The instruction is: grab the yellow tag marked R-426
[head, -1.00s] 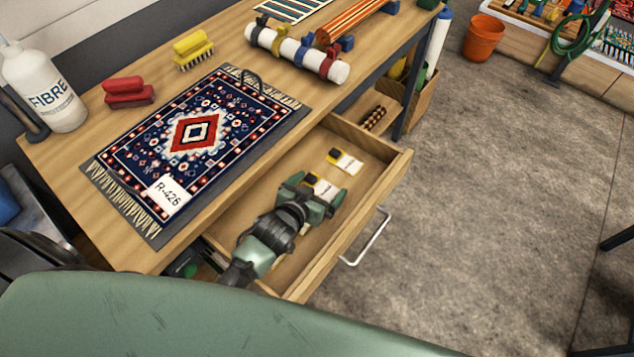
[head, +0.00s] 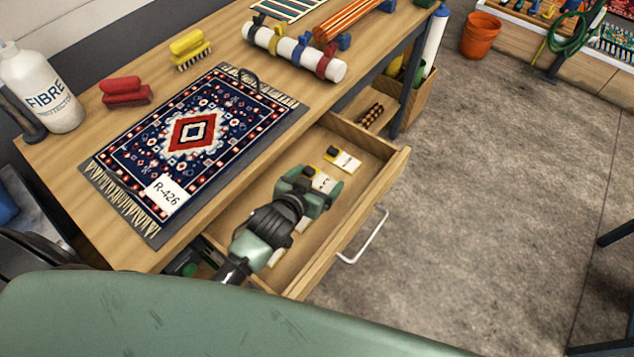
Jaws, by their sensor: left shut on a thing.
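The small rug (head: 150,160) on the bench carries a white label reading R-426 (head: 167,194). Below it is an open wooden drawer (head: 368,213) with several yellow-and-white tags. My left gripper (head: 312,188) is down in the drawer, shut on one tag (head: 323,183), whose marking is too small to read. Another tag (head: 344,159) lies beyond it, apart from the gripper, with a black part at its end. Other tags (head: 276,257) are partly hidden by my left gripper and wrist. My right gripper is not in view.
On the bench are a red brush (head: 124,92), a yellow brush (head: 189,48), a white bottle (head: 42,90) and a white roll with coloured clamps (head: 290,47). The drawer's front wall and metal handle (head: 364,238) stand out over clear floor.

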